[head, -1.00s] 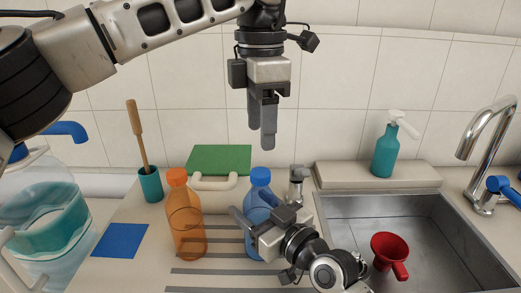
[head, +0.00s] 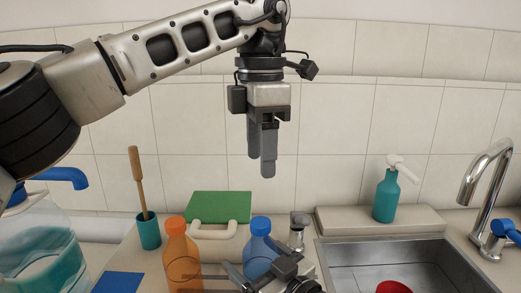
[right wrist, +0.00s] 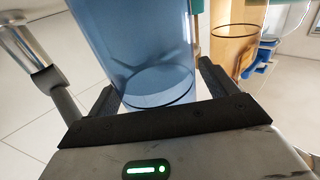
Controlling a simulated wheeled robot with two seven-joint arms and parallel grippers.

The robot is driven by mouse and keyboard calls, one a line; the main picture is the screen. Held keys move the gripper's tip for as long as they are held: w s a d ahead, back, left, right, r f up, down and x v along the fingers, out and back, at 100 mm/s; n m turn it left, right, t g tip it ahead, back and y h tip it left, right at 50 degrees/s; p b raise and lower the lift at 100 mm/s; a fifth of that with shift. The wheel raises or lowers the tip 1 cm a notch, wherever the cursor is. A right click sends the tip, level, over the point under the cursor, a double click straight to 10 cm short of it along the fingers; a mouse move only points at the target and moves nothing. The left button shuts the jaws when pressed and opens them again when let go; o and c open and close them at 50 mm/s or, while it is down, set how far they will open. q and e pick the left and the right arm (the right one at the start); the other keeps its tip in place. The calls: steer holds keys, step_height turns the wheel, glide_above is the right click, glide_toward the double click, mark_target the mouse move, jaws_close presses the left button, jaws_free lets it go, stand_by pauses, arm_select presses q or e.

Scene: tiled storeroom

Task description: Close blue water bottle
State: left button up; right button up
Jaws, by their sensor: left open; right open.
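The blue water bottle (head: 260,262) stands upright on the counter with a blue cap (head: 261,226) on its neck. How tightly the cap sits cannot be told. My left gripper (head: 262,168) points down with fingers apart, empty, in the air above the cap with a clear gap. My right gripper (head: 252,276) is low at the bottle's body, partly cut off by the bottom edge. In the right wrist view, the blue bottle's body (right wrist: 155,45) lies between the two open fingers of the right gripper (right wrist: 160,88). Whether they touch it is unclear.
An orange bottle (head: 182,258) stands just left of the blue one. Behind are a green board (head: 219,206) and a teal cup with a wooden-handled tool (head: 149,232). The sink (head: 350,255), holding a red funnel (head: 394,287), and a teal spray bottle (head: 386,195) are right.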

steer(key=b+v, duration=0.2)
steer(key=v, duration=1.4)
steer(key=shift+s, duration=0.1)
